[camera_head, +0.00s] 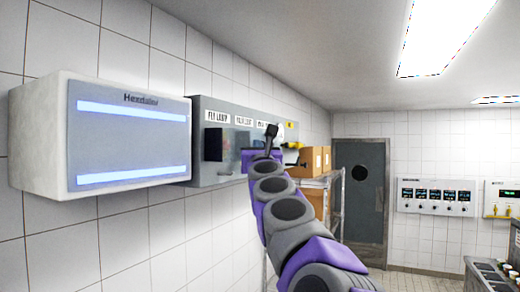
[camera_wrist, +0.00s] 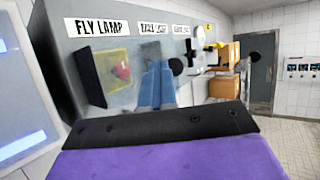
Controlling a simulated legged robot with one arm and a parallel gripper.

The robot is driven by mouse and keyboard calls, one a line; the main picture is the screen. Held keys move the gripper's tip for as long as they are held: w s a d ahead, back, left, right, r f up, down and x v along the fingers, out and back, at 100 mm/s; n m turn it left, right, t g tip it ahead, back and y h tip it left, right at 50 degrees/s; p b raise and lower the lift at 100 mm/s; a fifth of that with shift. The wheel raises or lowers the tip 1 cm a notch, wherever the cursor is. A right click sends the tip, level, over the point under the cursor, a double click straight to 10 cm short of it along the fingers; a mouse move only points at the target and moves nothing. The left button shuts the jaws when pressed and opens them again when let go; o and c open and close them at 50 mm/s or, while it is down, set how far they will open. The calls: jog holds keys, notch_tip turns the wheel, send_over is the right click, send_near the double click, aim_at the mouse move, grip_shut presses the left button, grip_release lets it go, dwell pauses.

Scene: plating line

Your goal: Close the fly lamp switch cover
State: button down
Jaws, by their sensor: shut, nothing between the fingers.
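The fly lamp switch cover (camera_wrist: 88,78) is a dark flap under the FLY LAMP label (camera_wrist: 99,27). In the wrist view it stands out from the panel, open, at the left of a yellow switch plate with a red button (camera_wrist: 121,70). In the head view the cover (camera_head: 213,145) shows as a dark rectangle. My gripper (camera_wrist: 157,85) has its blue fingers together, empty, to the right of the switch and apart from the cover. In the head view my arm's end hides part of the panel, and the fingertips are hard to make out.
The grey panel (camera_head: 195,112) holds other labelled controls to the right. A white lamp unit (camera_head: 130,140) with blue strips juts from the wall at left. Cardboard boxes (camera_head: 308,160) sit on a rack beyond the panel. A grey door (camera_head: 360,215) is at the back.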

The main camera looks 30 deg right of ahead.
jog(key=shift+a, duration=0.15)
jog(key=c, duration=1.5)
grip_release()
jog(key=shift+d+f, duration=0.15)
jog(key=shift+d, duration=1)
jog(key=o, duration=0.3)
jog(key=shift+d, duration=0.4)
jog(key=shift+o, duration=0.8)
jog(key=shift+a, duration=0.1)
jog(key=shift+o, duration=0.6)
jog(key=shift+a, duration=1.1)
jog(key=b+v, duration=0.7)
jog(key=v, duration=1)
jog(key=shift+a, duration=0.3)
